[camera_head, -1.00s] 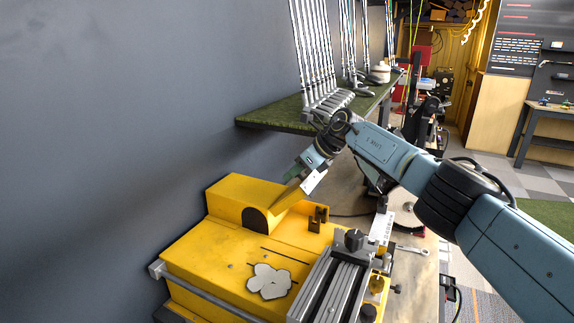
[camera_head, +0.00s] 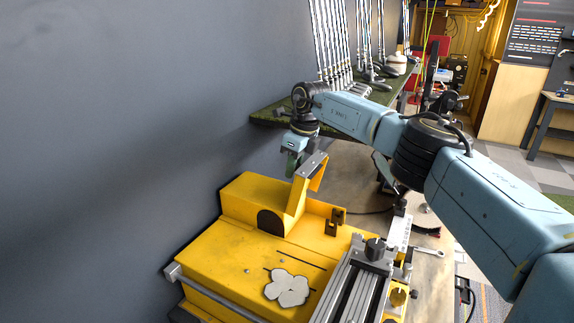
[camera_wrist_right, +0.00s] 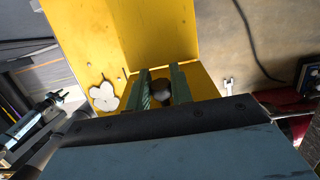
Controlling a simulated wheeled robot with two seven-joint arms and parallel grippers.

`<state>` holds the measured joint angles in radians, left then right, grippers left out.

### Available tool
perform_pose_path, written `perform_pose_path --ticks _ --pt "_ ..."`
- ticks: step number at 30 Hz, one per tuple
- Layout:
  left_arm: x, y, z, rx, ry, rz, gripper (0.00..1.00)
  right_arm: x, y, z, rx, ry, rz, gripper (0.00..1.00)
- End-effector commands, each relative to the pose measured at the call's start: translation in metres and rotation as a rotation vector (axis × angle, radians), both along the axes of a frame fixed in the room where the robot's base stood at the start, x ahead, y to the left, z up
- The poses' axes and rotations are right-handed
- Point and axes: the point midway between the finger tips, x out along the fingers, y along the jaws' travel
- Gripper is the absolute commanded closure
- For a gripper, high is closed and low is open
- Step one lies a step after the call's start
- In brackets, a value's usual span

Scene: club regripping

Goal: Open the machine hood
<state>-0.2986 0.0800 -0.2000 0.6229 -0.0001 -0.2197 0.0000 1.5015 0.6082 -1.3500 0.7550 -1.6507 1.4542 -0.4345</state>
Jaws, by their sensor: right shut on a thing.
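The yellow machine (camera_head: 235,245) stands on the bench against the wall. Its hood (camera_head: 303,205) is swung up, a tilted yellow panel with a pale top edge, beside the yellow housing with a dark round opening. My right gripper (camera_head: 292,163) is at the hood's upper end. In the right wrist view its green fingers (camera_wrist_right: 162,88) stand on both sides of a dark round knob (camera_wrist_right: 162,94) in front of a yellow surface. The fingers are closed on this part of the hood; the exact contact is partly hidden. My left gripper is not in view.
A green shelf (camera_head: 268,116) with several golf clubs is behind my right arm. A grey rail clamp (camera_head: 352,285) and a wrench (camera_head: 428,251) are at the bench's right. A white cloud-shaped patch (camera_head: 287,288) is on the machine's top. The wall bounds the left.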

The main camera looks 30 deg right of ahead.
Motion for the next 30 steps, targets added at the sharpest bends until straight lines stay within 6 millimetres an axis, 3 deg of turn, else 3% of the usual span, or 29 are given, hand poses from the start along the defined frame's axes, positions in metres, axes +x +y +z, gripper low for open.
perform_pose_path --ticks 10,11,15,25,30 --pt "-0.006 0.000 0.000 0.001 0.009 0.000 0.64 -0.001 0.000 -0.001 -0.001 0.003 0.000 1.00" --pt "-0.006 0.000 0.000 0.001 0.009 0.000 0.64 -0.001 0.000 -0.001 -0.001 0.003 0.000 0.77" --pt "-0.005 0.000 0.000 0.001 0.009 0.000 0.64 0.000 0.000 -0.001 -0.001 0.003 0.000 0.58" --pt "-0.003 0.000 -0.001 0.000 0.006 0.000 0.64 -0.001 -0.001 0.002 -0.001 0.001 0.000 0.58" --pt "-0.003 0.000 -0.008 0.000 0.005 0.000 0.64 -0.004 -0.003 0.023 -0.001 -0.003 0.001 0.58"
